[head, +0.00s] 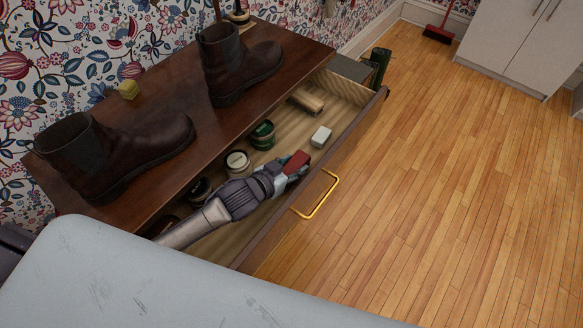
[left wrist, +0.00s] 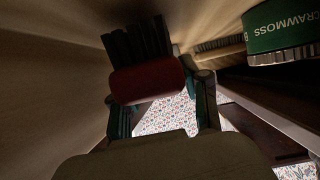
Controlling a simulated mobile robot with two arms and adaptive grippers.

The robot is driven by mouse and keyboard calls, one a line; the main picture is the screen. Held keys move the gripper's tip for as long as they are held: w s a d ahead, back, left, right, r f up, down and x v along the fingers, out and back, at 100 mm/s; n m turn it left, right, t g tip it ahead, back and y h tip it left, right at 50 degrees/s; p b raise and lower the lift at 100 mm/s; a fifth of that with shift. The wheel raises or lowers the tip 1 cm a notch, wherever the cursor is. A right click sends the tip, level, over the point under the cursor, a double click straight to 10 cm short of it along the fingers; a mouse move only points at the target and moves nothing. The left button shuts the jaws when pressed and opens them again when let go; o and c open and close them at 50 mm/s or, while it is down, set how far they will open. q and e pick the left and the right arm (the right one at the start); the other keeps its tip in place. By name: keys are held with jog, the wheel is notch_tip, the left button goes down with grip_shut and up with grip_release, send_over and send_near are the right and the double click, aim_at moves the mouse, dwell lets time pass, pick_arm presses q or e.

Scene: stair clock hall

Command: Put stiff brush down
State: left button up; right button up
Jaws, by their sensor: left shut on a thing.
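The stiff brush has a red back and dark bristles. In the head view the brush (head: 297,160) is at the tip of my left gripper (head: 284,174), over the open drawer (head: 343,138) near its front wall. The left wrist view shows the brush (left wrist: 148,82) between the two fingers of my left gripper (left wrist: 160,98), which is shut on it. Its bristles point toward the top of that picture. I cannot tell whether the brush touches the drawer floor. My right gripper is not in view.
The drawer holds a white block (head: 320,136), a wooden-backed brush (head: 307,101), a green tin (head: 262,134) and a pale-lidded tin (head: 237,162). Two brown boots (head: 120,150) and a yellow block (head: 128,89) stand on the dresser top (head: 180,172).

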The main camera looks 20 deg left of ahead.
pick_arm(q)
jog(key=shift+f, duration=0.55)
jog(key=shift+f, duration=0.1)
jog(key=o, duration=1.1)
jog(key=shift+o, duration=0.2)
jog(key=v, duration=1)
jog(key=shift+s+a, duration=0.15)
jog(key=shift+s, duration=0.15)
jog(key=shift+s+a+r, duration=0.25)
jog(key=shift+s+r, duration=0.3)
